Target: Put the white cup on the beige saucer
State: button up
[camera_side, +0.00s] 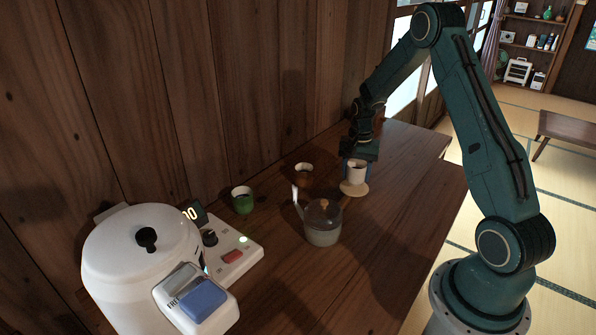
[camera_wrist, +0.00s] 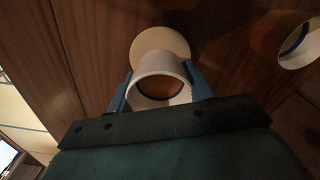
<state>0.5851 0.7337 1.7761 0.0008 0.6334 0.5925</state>
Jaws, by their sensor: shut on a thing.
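The white cup (camera_side: 357,172) is upright between the blue fingers of my gripper (camera_side: 358,164), at the far part of the table. My gripper is shut on it; in the wrist view the cup (camera_wrist: 160,76) shows its open rim between the fingers (camera_wrist: 161,88). The beige saucer (camera_side: 354,190) lies on the wood directly below the cup, its near edge showing in the side view. In the wrist view the saucer (camera_wrist: 160,38) shows beyond the cup, which hides part of it. I cannot tell whether the cup touches the saucer.
A brown cup (camera_side: 303,175) stands left of the saucer. A white rice cooker (camera_side: 140,265) is at the near left. The wooden wall (camera_side: 250,80) runs behind. The table's right part is clear.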

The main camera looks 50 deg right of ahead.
jog(key=shift+f, duration=0.9)
jog(key=shift+f, duration=0.1)
jog(key=o, duration=1)
jog(key=shift+o, duration=0.2)
notch_tip(320, 180, up, 12)
